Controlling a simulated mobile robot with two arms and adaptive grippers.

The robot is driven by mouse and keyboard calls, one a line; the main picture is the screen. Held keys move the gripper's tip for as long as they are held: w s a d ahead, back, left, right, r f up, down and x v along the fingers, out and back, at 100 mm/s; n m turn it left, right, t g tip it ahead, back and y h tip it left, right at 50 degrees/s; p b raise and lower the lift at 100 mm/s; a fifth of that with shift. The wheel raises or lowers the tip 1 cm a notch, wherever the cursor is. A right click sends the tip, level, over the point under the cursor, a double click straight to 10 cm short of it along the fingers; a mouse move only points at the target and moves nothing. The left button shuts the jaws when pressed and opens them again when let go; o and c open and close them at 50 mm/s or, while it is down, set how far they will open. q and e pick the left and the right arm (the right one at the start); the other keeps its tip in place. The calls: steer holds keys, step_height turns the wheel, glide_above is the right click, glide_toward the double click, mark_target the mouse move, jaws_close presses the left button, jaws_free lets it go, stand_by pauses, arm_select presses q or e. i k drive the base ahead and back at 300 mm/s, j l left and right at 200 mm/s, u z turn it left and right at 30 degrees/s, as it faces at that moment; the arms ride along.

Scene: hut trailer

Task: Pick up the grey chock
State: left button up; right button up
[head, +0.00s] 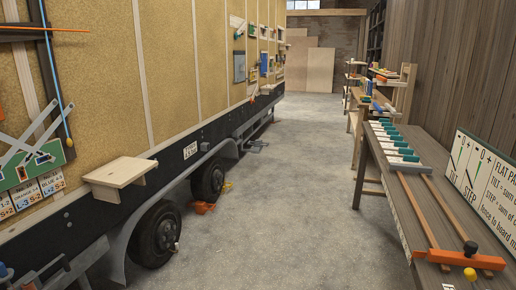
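I cannot make out a grey chock for certain in the head view. An orange chock-like piece (204,207) lies on the floor by the second wheel (208,180) of the trailer.
The tan trailer (105,90) fills the left, with a wooden step-like shelf (119,171) and a near wheel (155,234). A long workbench (425,195) with an orange-ended rail stands right. The concrete aisle (285,200) between is clear.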

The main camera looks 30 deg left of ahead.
mark_target(258, 144)
steer(key=i+j+u, duration=0.35)
steer(key=i, duration=0.45)
steer(key=i+u, duration=0.35)
steer(key=i, duration=4.6)
steer(key=i+u, duration=0.1)
steer(key=i, duration=0.4)
steer(key=i+l+u, duration=0.1)
steer(key=i, duration=0.4)
steer(key=i+l, duration=0.1)
steer(key=i, duration=0.45)
steer(key=i+l+u, duration=0.15)
steer(key=i, duration=0.35)
